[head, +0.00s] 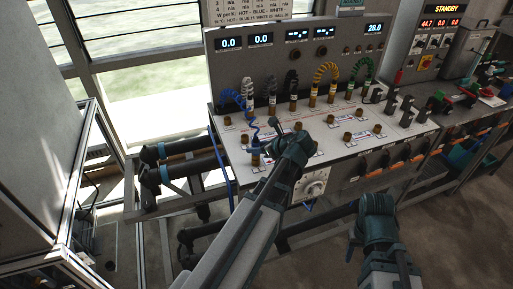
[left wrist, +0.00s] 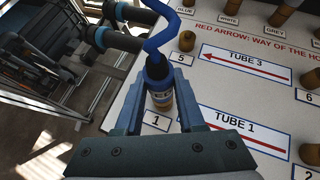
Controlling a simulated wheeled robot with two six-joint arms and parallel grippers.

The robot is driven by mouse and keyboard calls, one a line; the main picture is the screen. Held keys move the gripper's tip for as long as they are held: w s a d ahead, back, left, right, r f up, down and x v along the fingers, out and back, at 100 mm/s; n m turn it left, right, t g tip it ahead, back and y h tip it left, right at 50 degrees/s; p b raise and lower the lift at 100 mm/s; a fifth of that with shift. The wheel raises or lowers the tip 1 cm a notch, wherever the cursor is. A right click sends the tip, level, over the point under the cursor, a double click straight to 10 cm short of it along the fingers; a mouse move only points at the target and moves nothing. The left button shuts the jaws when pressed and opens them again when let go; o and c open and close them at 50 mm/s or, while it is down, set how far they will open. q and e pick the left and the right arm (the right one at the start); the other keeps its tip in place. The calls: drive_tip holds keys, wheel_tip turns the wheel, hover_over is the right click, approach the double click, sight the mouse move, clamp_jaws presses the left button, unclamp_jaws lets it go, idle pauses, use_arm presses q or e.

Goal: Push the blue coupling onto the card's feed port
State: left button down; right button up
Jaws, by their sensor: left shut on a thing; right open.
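The blue coupling (left wrist: 158,72) is between the fingers of my left gripper (left wrist: 157,88), which is shut on it. A coiled blue hose (left wrist: 155,38) rises from its top. Brass shows at its lower end, above the label 1 on the bench panel; whether this is the coupling's own end or a port under it, I cannot tell. In the head view the coupling (head: 255,158) looks upright at the panel's left front, beside my left gripper (head: 264,150). My right gripper (head: 376,203) is open and empty, in front of the bench. The card (head: 245,9) above the bench is partly cut off.
Several brass ports, such as the one by label 5 (left wrist: 187,41), stand on the white panel (head: 232,150). Other coloured hoses, including yellow (head: 326,68) and green (head: 362,68), loop at the back. Dark pipes (head: 180,168) lie left of the bench.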

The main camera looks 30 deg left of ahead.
use_arm(q)
drive_tip(key=shift+c, duration=2.2)
unclamp_jaws()
drive_tip(key=d+r+p, duration=0.3)
drive_tip(key=r+p, duration=0.3)
drive_tip(key=shift+s, duration=0.45)
drive_tip(key=shift+d+r, duration=0.1)
drive_tip(key=p+v, duration=0.8)
drive_tip(key=v, duration=0.5)
drive_tip(key=shift+d+r, duration=0.3)
